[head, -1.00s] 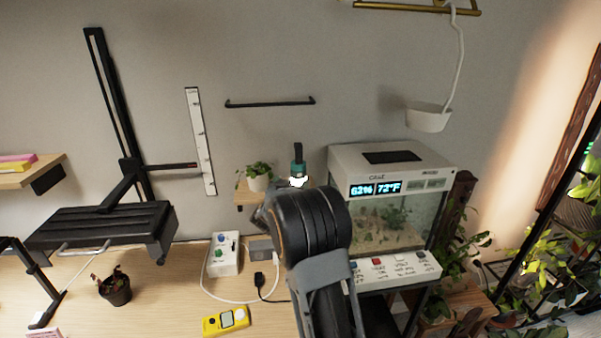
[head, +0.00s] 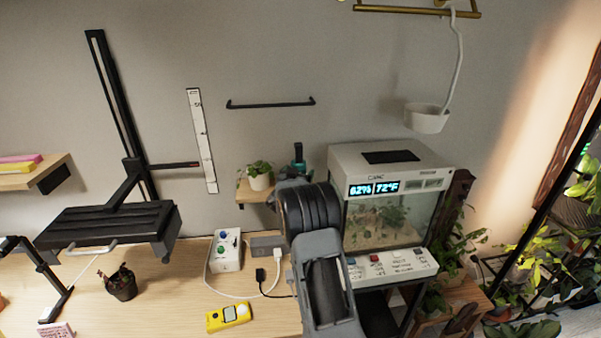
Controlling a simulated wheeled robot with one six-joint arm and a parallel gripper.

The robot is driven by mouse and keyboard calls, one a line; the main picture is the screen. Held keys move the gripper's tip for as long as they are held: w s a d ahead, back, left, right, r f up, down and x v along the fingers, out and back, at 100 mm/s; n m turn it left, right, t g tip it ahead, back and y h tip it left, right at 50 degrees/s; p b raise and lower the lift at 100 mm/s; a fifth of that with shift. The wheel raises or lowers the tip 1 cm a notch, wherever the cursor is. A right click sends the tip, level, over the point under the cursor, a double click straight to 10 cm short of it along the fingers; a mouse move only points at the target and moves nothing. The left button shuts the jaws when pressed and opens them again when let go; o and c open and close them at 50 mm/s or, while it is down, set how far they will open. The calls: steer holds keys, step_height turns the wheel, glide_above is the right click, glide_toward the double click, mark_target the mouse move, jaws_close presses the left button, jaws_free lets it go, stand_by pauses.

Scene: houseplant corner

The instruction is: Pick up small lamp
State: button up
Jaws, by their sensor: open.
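I cannot tell for sure which thing is the small lamp. A small teal and black object (head: 299,158) stands at the small wooden wall shelf, and my arm covers its lower part. A black jointed stand (head: 47,275), perhaps a desk lamp, rises from the table at the left edge, partly out of view. A larger black slatted panel (head: 105,228) hangs on a tall black post. My arm reaches forward in the middle of the view. My gripper is hidden behind my own arm links.
A potted plant (head: 259,176) sits on the wooden shelf (head: 247,196). A glass terrarium (head: 385,225) stands right of my arm. A white control box (head: 225,250), cables, a yellow meter (head: 229,317) and a dark plant pot (head: 122,287) are on the table. A white basket (head: 426,118) hangs upper right.

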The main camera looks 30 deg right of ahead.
steer(key=c, duration=1.1)
steer(key=shift+a+r, duration=0.1)
